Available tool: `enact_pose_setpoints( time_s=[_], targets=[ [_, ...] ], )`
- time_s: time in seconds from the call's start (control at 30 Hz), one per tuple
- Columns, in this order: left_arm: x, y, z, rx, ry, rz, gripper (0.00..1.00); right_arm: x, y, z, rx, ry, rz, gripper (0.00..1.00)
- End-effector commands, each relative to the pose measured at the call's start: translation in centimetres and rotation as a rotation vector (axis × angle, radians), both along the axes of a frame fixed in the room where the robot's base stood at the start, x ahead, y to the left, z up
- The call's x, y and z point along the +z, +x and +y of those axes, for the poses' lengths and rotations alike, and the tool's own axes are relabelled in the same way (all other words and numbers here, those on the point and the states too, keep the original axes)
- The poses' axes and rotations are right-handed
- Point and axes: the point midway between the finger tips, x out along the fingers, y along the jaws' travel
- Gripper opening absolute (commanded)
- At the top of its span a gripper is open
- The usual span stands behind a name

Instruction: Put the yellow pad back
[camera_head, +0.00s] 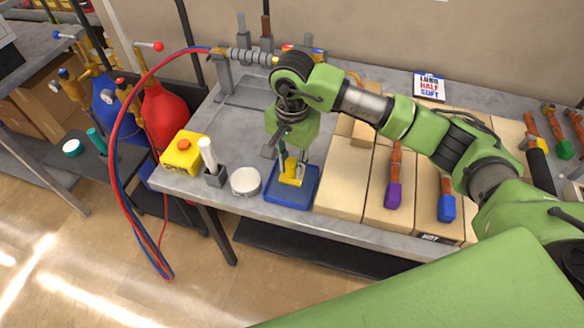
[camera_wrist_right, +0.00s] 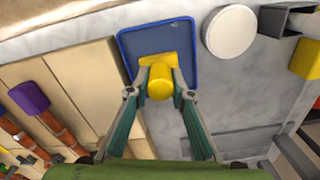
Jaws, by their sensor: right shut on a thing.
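The yellow pad (camera_head: 290,168) has a round yellow knob and a flat yellow base. It is over the blue tray (camera_head: 302,197) near the table's front edge; whether it touches the tray floor I cannot tell. My right gripper (camera_head: 292,177) points down and is shut on the pad. In the right wrist view, the fingers (camera_wrist_right: 160,85) stand on both sides of the yellow pad's knob (camera_wrist_right: 159,88), with the base against the tray (camera_wrist_right: 180,36) behind. My left gripper is not in view.
A white round container (camera_head: 245,181), a grey holder (camera_head: 215,177) with a white cylinder and a yellow box (camera_head: 183,154) stand left of the tray.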

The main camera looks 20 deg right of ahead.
Motion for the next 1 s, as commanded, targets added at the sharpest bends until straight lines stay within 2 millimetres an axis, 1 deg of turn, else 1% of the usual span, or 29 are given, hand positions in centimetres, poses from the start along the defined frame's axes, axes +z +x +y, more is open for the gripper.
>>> enact_pose_setpoints(
  time_s=[0.07, 0.2, 0.3, 0.53, 0.7, 0.73, 0.77, 0.8, 1.0],
  targets=[
    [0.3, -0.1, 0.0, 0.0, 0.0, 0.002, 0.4, -0.4, 0.3, -0.1, 0.0, -0.001, 0.002, 0.0],
    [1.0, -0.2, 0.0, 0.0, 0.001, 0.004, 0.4, -2.4, 0.3, -0.1, 0.0, 0.0, 0.005, 0.0],
    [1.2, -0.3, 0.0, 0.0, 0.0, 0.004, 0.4, -3.5, 0.4, -0.1, 0.0, -0.001, 0.002, 0.0],
    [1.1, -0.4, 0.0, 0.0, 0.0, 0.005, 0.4, -3.6, 0.4, -0.1, 0.0, -0.001, -0.001, 0.0],
    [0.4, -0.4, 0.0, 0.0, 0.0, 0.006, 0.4, -4.1, 0.5, -0.1, 0.001, -0.001, -0.001, 0.0],
    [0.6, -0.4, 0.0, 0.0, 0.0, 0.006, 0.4, -3.9, 0.4, -0.1, 0.0, -0.001, -0.001, 0.29],
    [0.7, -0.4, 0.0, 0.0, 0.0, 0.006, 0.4, -3.9, 0.4, -0.1, 0.0, -0.001, -0.001, 0.36],
    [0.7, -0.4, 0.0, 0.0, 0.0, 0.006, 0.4, -3.9, 0.4, -0.1, 0.0, -0.001, -0.001, 0.38],
    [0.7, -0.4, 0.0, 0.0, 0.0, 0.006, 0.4, -3.9, 0.4, -0.1, 0.0, -0.001, 0.0, 0.38]
  ],
)
